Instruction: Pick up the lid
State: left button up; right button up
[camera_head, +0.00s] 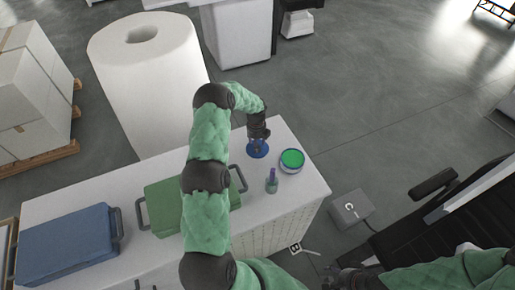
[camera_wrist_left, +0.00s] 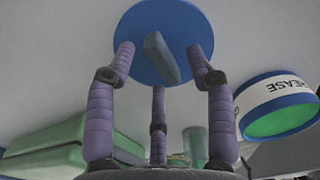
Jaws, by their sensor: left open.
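A round blue lid (camera_head: 257,151) with a grey bar handle lies on the white table top near its far right end. In the left wrist view the lid (camera_wrist_left: 146,60) is between the spread fingers of my left gripper (camera_wrist_left: 161,62). My left gripper (camera_head: 258,136) is open, directly over the lid, its fingers around the handle; contact cannot be told. An open grease tub (camera_head: 291,160) with a blue rim and green contents stands right of the lid.
A small bottle (camera_head: 271,184) with a purple top stands in front of the lid. A green case (camera_head: 163,208) and a blue case (camera_head: 66,245) lie farther left. A large white roll (camera_head: 150,80) stands behind the table.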

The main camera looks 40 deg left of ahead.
pick_arm(q)
jog(key=shift+f, duration=0.4)
grip_shut()
